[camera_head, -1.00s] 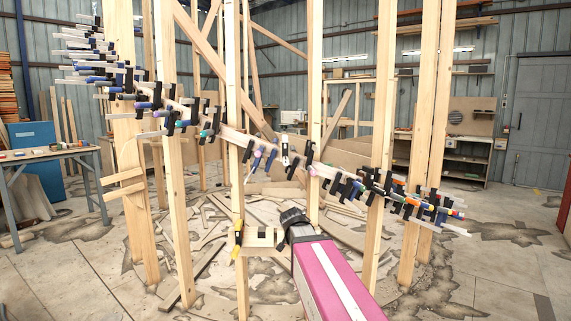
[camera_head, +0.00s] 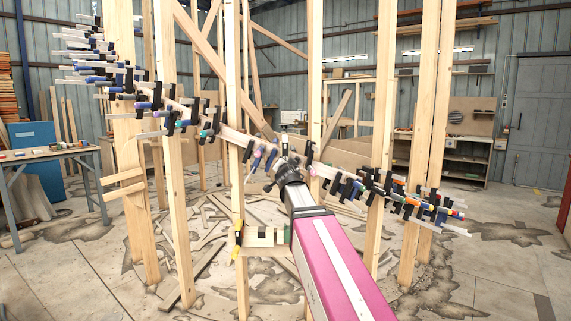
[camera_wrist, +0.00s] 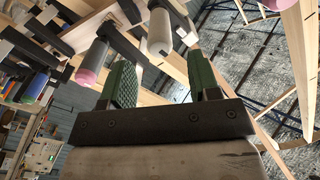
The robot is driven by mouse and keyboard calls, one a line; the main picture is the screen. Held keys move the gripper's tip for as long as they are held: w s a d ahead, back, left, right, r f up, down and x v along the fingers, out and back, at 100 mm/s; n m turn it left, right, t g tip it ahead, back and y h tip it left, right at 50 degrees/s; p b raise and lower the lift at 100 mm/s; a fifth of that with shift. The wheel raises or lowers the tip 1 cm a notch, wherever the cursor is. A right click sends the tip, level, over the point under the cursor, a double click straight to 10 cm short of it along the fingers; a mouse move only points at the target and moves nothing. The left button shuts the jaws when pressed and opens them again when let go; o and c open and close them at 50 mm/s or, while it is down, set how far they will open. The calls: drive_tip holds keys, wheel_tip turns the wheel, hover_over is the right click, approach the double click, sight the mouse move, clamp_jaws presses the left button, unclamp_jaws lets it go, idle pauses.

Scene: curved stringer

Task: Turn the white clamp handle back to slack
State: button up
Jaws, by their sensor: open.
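The white clamp handle (camera_wrist: 160,32) is a pale cylinder on a dark clamp, just beyond my open gripper (camera_wrist: 163,78) in the wrist view. It lies ahead of the gap between the two green fingers, and I see no contact. In the head view my gripper (camera_head: 288,168) is up at the curved stringer (camera_head: 228,131), near the middle of the clamp row. There it covers the white handle. A pink-tipped handle (camera_wrist: 92,62) is close by, left of the left finger in the wrist view.
Neighbouring clamps crowd both sides, with blue and green handles (camera_wrist: 33,86) at the wrist view's left. Upright wooden posts (camera_head: 314,85) stand close to my arm. Wood offcuts litter the floor.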

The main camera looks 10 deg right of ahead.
drive_tip(key=w, duration=0.5)
drive_tip(key=w+d, duration=0.1)
drive_tip(key=w, duration=0.1)
drive_tip(key=shift+w, duration=0.4)
drive_tip(key=c, duration=0.9)
